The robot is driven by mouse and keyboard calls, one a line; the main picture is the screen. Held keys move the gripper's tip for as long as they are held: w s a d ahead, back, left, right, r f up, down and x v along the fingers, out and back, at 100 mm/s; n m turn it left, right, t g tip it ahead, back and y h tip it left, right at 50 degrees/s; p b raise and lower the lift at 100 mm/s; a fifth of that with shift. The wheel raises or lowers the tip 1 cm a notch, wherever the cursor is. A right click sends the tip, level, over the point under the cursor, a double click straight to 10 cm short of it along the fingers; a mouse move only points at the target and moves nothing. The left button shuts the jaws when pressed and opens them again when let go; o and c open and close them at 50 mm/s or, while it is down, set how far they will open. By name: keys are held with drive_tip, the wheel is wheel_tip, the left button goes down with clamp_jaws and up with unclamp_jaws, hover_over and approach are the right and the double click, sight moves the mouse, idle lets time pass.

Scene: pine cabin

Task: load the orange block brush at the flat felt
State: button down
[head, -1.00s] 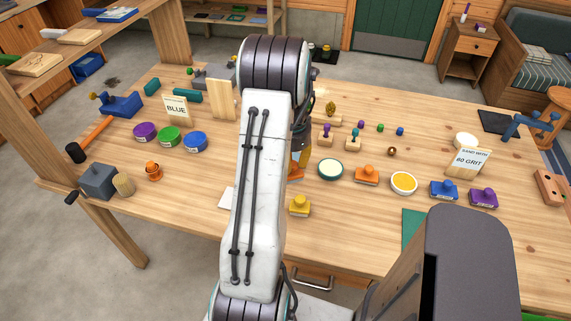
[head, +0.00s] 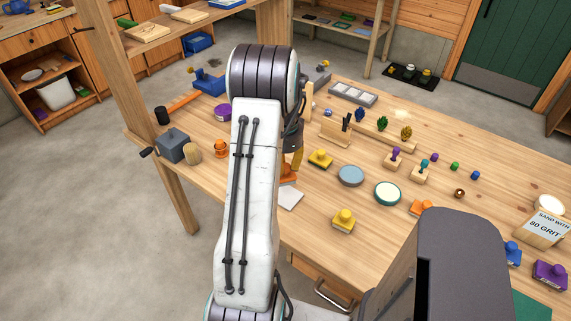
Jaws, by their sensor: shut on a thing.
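My gripper (head: 293,162) is mostly hidden behind my arm and points down over the table. It is shut on the orange block brush (head: 288,175), of which only a part shows beside the arm. A flat pale square (head: 291,199) lies just in front of the brush; I cannot tell whether the brush touches it. A flat grey round pad (head: 351,176) and a cream round pad with a green rim (head: 387,193) lie to the right. I cannot tell which of these is the flat felt.
Yellow blocks (head: 344,220) and (head: 320,159) stand near the gripper. Another orange block (head: 420,207) is partly covered by my body. A wooden rack (head: 337,132) stands behind.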

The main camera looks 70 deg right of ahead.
drive_tip(key=shift+f+b, duration=1.2)
drive_tip(key=shift+f, duration=1.7)
drive_tip(key=shift+f+b, duration=0.5)
drive_tip(key=shift+f, duration=0.05)
idle(0.6)
drive_tip(key=shift+r, duration=0.1)
drive_tip(key=shift+r+p, duration=2.35)
drive_tip(key=shift+r, duration=1.1)
